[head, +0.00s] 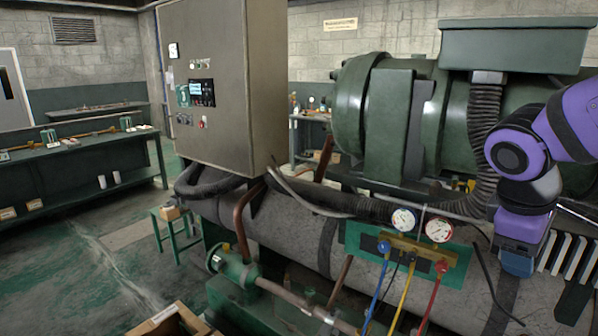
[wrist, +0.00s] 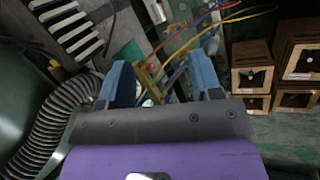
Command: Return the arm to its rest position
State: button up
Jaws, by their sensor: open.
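My gripper (head: 517,266) hangs at the right of the head view, pointing down, to the right of the gauge manifold and apart from it in the picture. In the wrist view its two blue fingers (wrist: 160,78) stand wide apart, with nothing visible held between them. The brass gauge manifold (head: 412,247) sits on a green plate and carries a blue-rimmed gauge (head: 404,220) and a red-rimmed gauge (head: 439,230). Blue, yellow and red hoses hang below it. The hoses (wrist: 205,30) also show beyond the fingers in the wrist view.
A ribbed black hose (head: 484,125) and the green compressor (head: 365,105) stand close behind my arm. White slats (head: 562,255) lie right of my gripper. A grey control cabinet (head: 225,90) stands left of centre. Open-fronted boxes (wrist: 252,78) show right in the wrist view. Floor at left is clear.

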jog(key=s+a+r+m+t+y, duration=0.3)
jog(key=s+r+m+t+y, duration=0.1)
jog(key=s+r+m, duration=0.2)
jog(key=shift+s+a+r+m, duration=0.15)
jog(key=shift+s+a+m, duration=0.05)
jog(key=shift+s+m, duration=0.45)
jog(key=shift+w, duration=0.1)
dwell(1.1)
